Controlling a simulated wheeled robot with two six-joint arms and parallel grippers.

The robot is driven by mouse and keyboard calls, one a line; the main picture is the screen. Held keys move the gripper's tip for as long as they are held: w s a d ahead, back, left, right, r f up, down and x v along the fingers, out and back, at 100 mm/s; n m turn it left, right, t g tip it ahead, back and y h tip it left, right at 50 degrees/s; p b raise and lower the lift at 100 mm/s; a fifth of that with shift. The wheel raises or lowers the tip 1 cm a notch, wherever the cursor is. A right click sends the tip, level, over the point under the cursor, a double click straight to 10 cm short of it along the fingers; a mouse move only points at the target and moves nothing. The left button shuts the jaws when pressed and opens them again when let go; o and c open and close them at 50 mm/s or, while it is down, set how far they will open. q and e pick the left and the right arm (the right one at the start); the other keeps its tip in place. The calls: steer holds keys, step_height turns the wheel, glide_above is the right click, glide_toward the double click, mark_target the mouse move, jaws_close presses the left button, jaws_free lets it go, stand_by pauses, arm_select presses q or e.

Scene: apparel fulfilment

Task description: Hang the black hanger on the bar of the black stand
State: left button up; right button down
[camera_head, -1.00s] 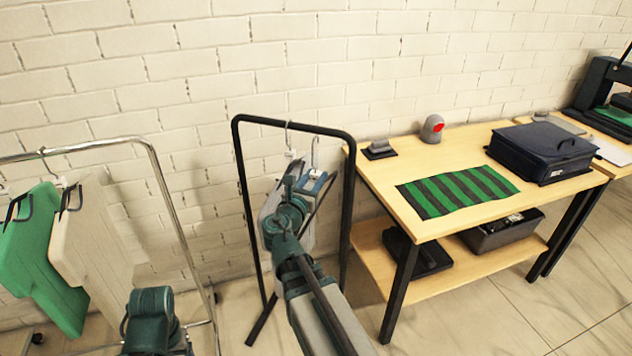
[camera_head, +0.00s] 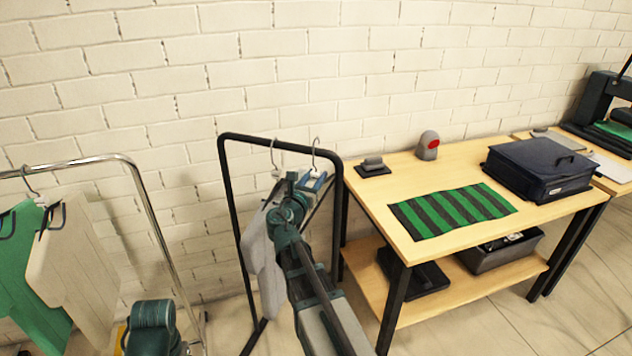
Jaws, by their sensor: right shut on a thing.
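The black stand (camera_head: 228,180) stands against the wall, left of the table, with its bar (camera_head: 250,141) across the top. My right gripper (camera_head: 308,183) is at the stand, just below the bar, and is shut on a hanger whose hook (camera_head: 316,148) shows above it. The hook's top appears slightly higher than the bar; I cannot tell whether it is over it. A second hook (camera_head: 273,155) shows at the bar to the left. A grey garment (camera_head: 270,275) hangs beside my right arm. My arm hides most of the held hanger. Of my left arm, only a link shows.
A chrome rack (camera_head: 150,205) at left holds a green garment (camera_head: 30,260) and a beige garment (camera_head: 75,255). The wooden table (camera_head: 385,200) stands close right of the stand, with a striped cloth (camera_head: 450,210) and a dark case (camera_head: 540,170).

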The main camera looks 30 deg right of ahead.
steer(key=shift+w+d+f+b, duration=0.2)
steer(key=shift+d+f+b, duration=0.15)
steer(key=shift+f+b, duration=0.2)
steer(key=shift+w+d+f+b, duration=0.2)
steer(key=shift+d+f+b, duration=0.1)
steer(key=shift+f+b, duration=0.25)
steer(key=shift+a+f, duration=0.15)
steer(key=shift+f+b, duration=0.15)
steer(key=shift+b, duration=0.15)
steer(key=shift+c, duration=2.2)
jaws_free()
steer(key=v, duration=1.4)
